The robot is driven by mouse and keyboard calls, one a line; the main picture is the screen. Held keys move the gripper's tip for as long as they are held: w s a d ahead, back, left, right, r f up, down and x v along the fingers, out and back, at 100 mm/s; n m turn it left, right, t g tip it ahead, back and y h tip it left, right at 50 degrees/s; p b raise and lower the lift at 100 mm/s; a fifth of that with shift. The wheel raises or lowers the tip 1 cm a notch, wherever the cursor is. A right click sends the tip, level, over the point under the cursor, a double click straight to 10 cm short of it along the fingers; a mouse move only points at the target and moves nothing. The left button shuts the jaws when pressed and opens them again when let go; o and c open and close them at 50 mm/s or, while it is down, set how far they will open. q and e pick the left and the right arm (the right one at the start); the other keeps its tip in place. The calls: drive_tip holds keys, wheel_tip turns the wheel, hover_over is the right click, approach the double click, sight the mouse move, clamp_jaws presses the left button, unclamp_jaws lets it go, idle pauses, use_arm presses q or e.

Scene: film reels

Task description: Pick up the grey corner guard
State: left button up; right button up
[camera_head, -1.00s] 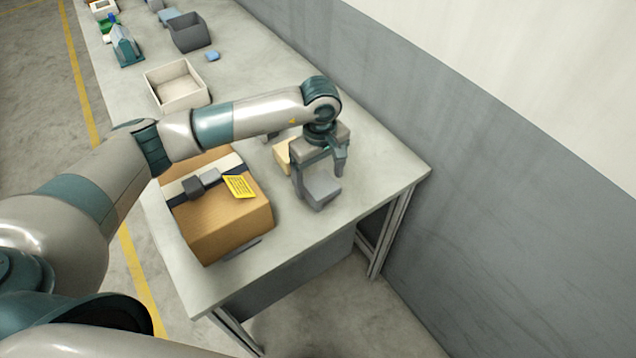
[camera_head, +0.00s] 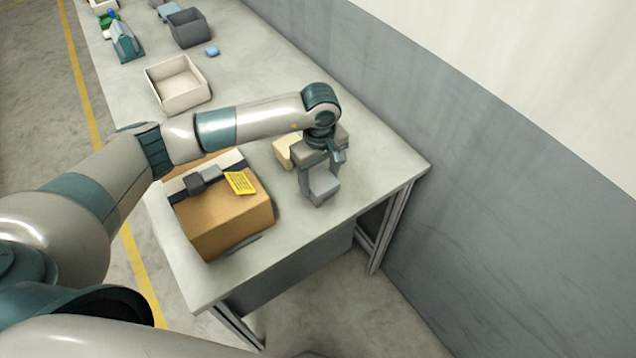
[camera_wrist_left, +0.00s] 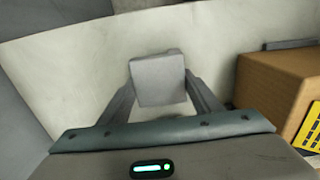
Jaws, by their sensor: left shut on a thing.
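The grey corner guard (camera_head: 322,184) is at the near right part of the table, beside the cardboard box. My left gripper (camera_head: 318,174) points down over it and is shut on it. In the left wrist view the corner guard (camera_wrist_left: 158,80) shows as a pale grey block between the two fingertips of my left gripper (camera_wrist_left: 160,88). The frames do not clearly show whether the guard touches the table. My right gripper is in neither view.
A cardboard box (camera_head: 225,218) with a dark strap and yellow label stands left of the gripper; it also shows in the wrist view (camera_wrist_left: 270,88). A cream block (camera_head: 284,150) lies just behind. An open cream bin (camera_head: 182,98) and a grey bin (camera_head: 190,30) stand farther back.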

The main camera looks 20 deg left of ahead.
sight(324, 180)
use_arm(q)
drive_tip(key=shift+r, duration=0.1)
drive_tip(key=shift+w+r+b, duration=0.1)
drive_tip(key=shift+r+b, duration=0.4)
drive_tip(key=r+b, duration=0.1)
drive_tip(key=d+r+b, duration=0.1)
drive_tip(key=r, duration=0.1)
drive_tip(key=s+d+r+b, duration=0.1)
drive_tip(key=d+r+b, duration=0.3)
drive_tip(key=d+r, duration=0.3)
drive_tip(key=d, duration=0.3)
drive_tip(key=shift+s+d+b, duration=0.3)
drive_tip(key=shift+d+b, duration=0.05)
drive_tip(key=shift+b, duration=0.05)
drive_tip(key=shift+a+f, duration=0.1)
